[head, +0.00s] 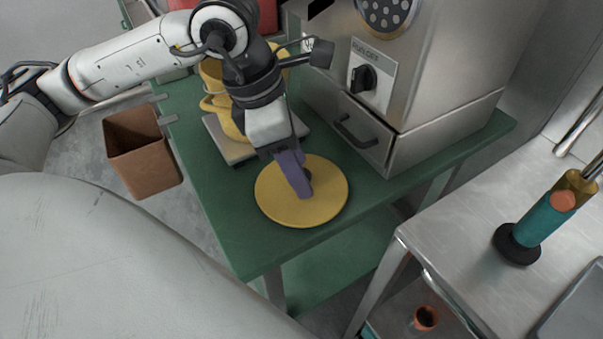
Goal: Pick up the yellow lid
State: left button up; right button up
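The yellow lid (325,197) is a flat round disc lying on the green table (235,235), near its front edge. My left gripper (304,187) is over the middle of the lid, pointing down, with its purple fingers at the lid's small dark knob. The fingers hide part of the knob, and I cannot tell whether they are closed on it. The lid looks flat on the table. My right gripper is not in view.
A steel grinder (430,75) with a knob and drawer stands behind the lid. A yellow pot (215,104) sits on a scale (228,150) behind the gripper. A brown bin (142,152) is left. A steel table (450,235) at right holds a teal tool (540,222).

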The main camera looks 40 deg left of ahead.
pick_arm(q)
jog(key=shift+f, duration=0.1)
jog(key=shift+c, duration=0.4)
grip_shut()
